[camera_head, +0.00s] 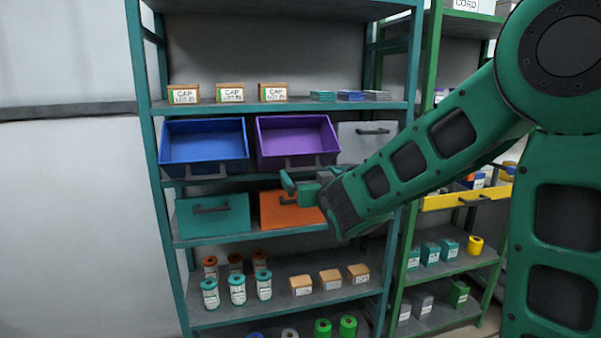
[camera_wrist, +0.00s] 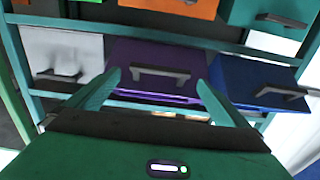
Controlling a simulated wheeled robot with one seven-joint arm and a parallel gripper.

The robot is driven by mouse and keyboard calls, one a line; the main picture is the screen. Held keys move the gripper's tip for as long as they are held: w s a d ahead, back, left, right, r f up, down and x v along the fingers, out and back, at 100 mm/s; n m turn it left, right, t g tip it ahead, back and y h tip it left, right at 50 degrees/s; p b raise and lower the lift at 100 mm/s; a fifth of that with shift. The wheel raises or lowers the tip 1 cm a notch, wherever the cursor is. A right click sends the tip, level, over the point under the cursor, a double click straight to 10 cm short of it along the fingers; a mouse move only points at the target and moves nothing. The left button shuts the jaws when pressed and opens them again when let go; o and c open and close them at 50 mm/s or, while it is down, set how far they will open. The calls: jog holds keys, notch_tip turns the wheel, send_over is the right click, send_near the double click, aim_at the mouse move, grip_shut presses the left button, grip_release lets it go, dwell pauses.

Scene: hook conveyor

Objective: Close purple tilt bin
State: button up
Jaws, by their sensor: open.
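The purple tilt bin (camera_head: 297,138) is tipped open on the middle shelf of the teal rack, its inside showing. Its grey handle (camera_head: 290,163) is on the front face. In the wrist view, the purple bin (camera_wrist: 155,58) and its handle (camera_wrist: 160,73) appear between my fingers. My gripper (camera_head: 296,183) is open and empty, in front of and just below the purple bin in the head view. In the wrist view my gripper (camera_wrist: 158,82) has both fingers spread wide, one to each side of the handle. I cannot tell whether they touch the bin.
A blue bin (camera_head: 203,142) is tipped open left of the purple one. A grey bin (camera_head: 360,140) at the right is shut. Teal (camera_head: 213,217) and orange (camera_head: 285,210) bins below are shut. Small boxes (camera_head: 230,92) stand on the shelf above.

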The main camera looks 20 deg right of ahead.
aim_at(303, 169)
jog(key=shift+w, duration=3.2)
jog(key=shift+a, duration=0.1)
jog(key=c, duration=1.3)
